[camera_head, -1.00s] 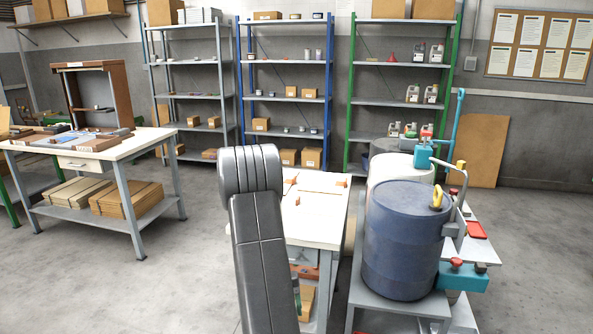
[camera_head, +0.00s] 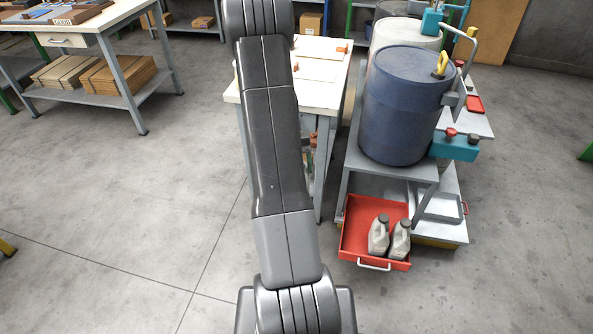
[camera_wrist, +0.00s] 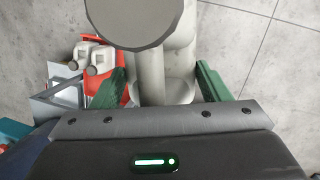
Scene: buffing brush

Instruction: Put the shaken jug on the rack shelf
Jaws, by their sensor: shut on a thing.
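My gripper (camera_wrist: 162,88) has its green fingers shut around a pale grey jug (camera_wrist: 150,68), whose round dark grey cap fills the top of the wrist view. The jug's lower part is partly hidden behind its cap and handle. In the head view my arm is in front, and neither the gripper nor the held jug can be seen. The racks show only at the top edge: a bottom shelf (camera_head: 188,29) of the grey rack and a green post (camera_head: 349,15). Their upper shelves are out of frame.
Two grey jugs (camera_head: 378,237) stand in a red tray (camera_head: 356,215) below the blue drum (camera_head: 402,110) on its stand. A white-topped table (camera_head: 325,75) lies behind my arm. A workbench (camera_head: 85,20) is at left. The floor between is clear.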

